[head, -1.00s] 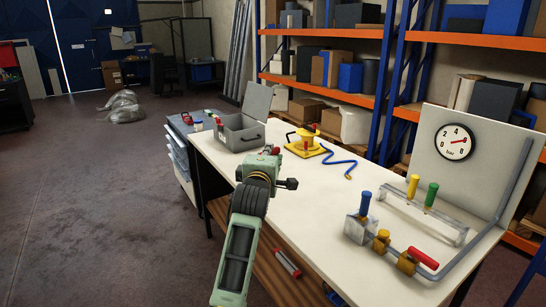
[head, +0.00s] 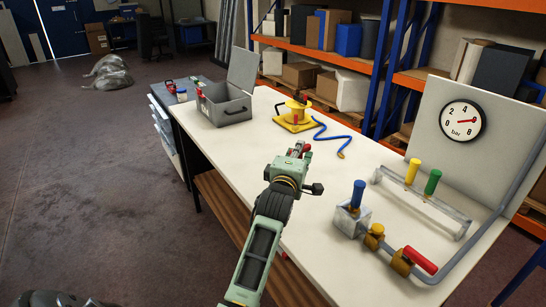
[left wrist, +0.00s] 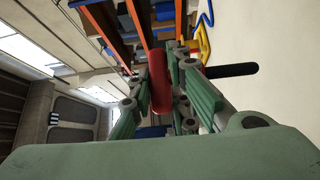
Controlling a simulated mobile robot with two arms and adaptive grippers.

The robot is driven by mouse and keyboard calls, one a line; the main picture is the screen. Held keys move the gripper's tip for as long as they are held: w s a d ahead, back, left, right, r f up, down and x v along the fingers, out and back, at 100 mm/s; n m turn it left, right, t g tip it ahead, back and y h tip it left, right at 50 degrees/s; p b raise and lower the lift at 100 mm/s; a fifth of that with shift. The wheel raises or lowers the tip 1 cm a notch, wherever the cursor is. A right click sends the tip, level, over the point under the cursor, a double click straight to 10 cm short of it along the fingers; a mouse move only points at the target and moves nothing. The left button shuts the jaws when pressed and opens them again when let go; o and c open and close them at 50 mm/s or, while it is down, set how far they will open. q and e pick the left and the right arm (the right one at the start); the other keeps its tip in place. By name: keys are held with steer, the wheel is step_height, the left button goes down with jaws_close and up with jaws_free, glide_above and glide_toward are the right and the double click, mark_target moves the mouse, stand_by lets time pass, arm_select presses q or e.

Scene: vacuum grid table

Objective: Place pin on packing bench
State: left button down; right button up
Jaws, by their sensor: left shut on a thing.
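My left gripper (head: 302,151) is shut on a red pin (head: 307,147), of which only a small part shows in the head view. In the left wrist view the red pin (left wrist: 160,82) stands between the finger links of the left gripper (left wrist: 178,75). A black rod (left wrist: 238,70) shows beside the fingers there; I cannot tell whether it belongs to the pin. The gripper appears over the white bench top (head: 340,210), which I take as the packing bench. Its height above the top is unclear. My right gripper is not in view.
An open grey box (head: 225,108) stands at the bench's far left. A yellow device (head: 295,118) with a blue hose (head: 330,135) lies beyond the gripper. Valves and pipes (head: 400,258) and a gauge panel (head: 475,145) fill the right side. Bare bench lies around the gripper.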

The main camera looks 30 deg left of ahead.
arm_select(q)
steer(key=s+a+f+p, duration=0.1)
steer(key=a+f, duration=0.6)
steer(key=f, duration=0.1)
steer(key=shift+s+f, duration=0.15)
steer(key=shift+f, duration=0.15)
steer(key=c, duration=1.7)
jaws_free()
steer(key=shift+f, duration=0.15)
steer(key=shift+o, duration=0.2)
steer(key=v, duration=1.2)
steer(key=shift+r+b, duration=0.25)
steer(key=shift+b, duration=0.1)
steer(key=shift+a, duration=0.1)
